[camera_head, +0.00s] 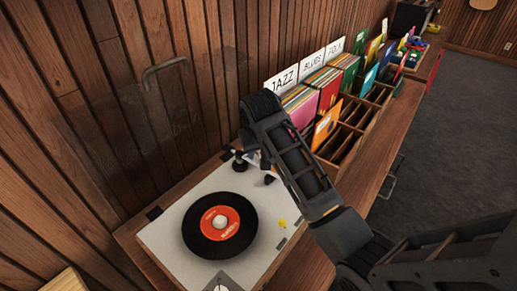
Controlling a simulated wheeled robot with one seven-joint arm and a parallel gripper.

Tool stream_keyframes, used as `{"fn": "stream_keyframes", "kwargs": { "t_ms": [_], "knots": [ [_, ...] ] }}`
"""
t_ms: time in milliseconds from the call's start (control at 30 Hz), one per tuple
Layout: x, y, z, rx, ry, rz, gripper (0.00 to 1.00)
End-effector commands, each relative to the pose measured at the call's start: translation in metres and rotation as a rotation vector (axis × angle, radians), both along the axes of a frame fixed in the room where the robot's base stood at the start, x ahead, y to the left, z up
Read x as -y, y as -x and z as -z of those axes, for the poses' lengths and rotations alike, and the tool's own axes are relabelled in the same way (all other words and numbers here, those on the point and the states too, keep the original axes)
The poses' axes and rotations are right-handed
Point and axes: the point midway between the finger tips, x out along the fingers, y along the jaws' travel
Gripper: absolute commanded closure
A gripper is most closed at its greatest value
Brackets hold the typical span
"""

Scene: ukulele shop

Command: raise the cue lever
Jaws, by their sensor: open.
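A white turntable (168,236) sits on the wooden counter, with a black record with an orange label (219,226) on its platter. My arm crosses the turntable's far right corner and hides much of the tonearm area. A dark round part (238,162) shows just left of my arm, perhaps part of the tonearm. I cannot make out the cue lever. My gripper (268,178) is open, mostly hidden behind my own arm link, low over that far right corner. Whether it touches anything is hidden.
A clear raised dust cover with a handle (166,68) stands behind the turntable by the wood wall. Right of it, a wooden record rack (345,143) holds sleeves under JAZZ, BLUES and FOLK cards. A small yellow item (282,223) lies at the turntable's right side.

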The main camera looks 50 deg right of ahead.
Motion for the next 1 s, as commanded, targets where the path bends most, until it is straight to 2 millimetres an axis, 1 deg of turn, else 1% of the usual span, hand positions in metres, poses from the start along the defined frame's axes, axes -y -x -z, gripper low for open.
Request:
{"fn": "stream_keyframes", "kwargs": {
  "t_ms": [267,700,900,1000],
  "knots": [
    [0.0005,-0.0005,0.0019,0.0,0.0,0.0,0.59],
    [0.0006,-0.0006,0.0016,0.0,0.0,0.0,1.0],
    [0.0006,-0.0012,0.0014,-0.005,0.0,-0.001,1.0],
    [0.0005,-0.0047,0.0014,-0.047,0.003,-0.003,1.0]
  ]
}}
